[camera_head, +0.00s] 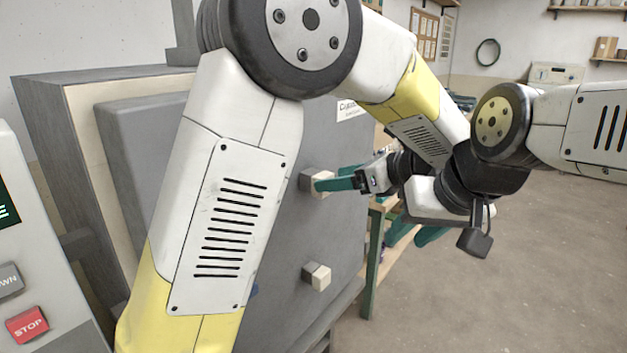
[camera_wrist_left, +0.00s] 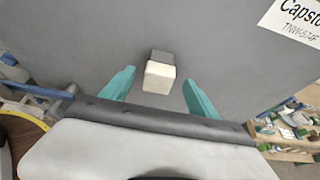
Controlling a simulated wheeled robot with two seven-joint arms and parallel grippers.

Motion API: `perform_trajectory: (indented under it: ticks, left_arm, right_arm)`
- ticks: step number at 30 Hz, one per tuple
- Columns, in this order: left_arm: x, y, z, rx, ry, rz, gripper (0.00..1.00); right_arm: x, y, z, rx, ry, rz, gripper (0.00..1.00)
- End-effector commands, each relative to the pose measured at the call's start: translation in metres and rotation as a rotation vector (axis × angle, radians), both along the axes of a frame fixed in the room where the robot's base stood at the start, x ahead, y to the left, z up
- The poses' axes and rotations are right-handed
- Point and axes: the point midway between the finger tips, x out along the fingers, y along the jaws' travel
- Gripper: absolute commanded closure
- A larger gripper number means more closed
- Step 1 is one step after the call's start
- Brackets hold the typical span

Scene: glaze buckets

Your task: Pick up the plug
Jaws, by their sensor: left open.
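Two pale block plugs on grey stubs stick out from the grey door. The upper plug (camera_head: 322,184) is beside the teal fingers of my left gripper (camera_head: 338,182). The lower plug (camera_head: 317,276) is further down the door, with no gripper at it. In the left wrist view the upper plug (camera_wrist_left: 159,77) shows between the two spread fingertips of my left gripper (camera_wrist_left: 158,91), with gaps at both sides. The left gripper is open and holds nothing. More teal fingers, apparently of my right gripper (camera_head: 416,234), show behind the arms; their opening is unclear.
The door (camera_head: 285,220) carries a white label (camera_wrist_left: 292,22) right of the upper plug. A control panel with a red stop button (camera_head: 27,324) stands at the left. A green-legged table (camera_head: 373,260) is behind the door's edge. The floor at right is clear.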

Motion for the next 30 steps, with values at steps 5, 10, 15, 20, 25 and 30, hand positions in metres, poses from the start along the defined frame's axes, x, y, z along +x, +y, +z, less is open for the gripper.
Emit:
perform_trajectory:
  ticks: [5,10,15,20,25,30]
  left_arm:
    - [0.015,0.021,-0.01,0.0,0.002,0.004,0.31]
    - [0.025,0.034,-0.017,-0.001,0.0,0.002,0.31]
    - [0.026,0.036,-0.018,-0.002,0.001,0.001,0.31]
    - [0.026,0.035,-0.018,-0.002,0.001,0.001,0.47]
    - [0.026,0.035,-0.018,-0.002,0.001,0.001,0.8]
    - [0.026,0.035,-0.017,-0.002,0.0,0.002,1.0]
  right_arm:
    - [0.0,0.0,0.0,0.0,0.0,0.0,0.64]
    - [0.0,0.0,0.0,0.0,0.001,0.0,0.64]
    - [0.0,0.0,0.0,0.0,0.001,0.0,0.64]
    - [0.0,0.0,0.0,0.0,0.001,0.0,0.64]
    - [0.0,0.0,0.0,0.0,0.001,0.0,0.64]
    - [0.0,0.0,0.0,0.0,0.001,0.0,0.64]
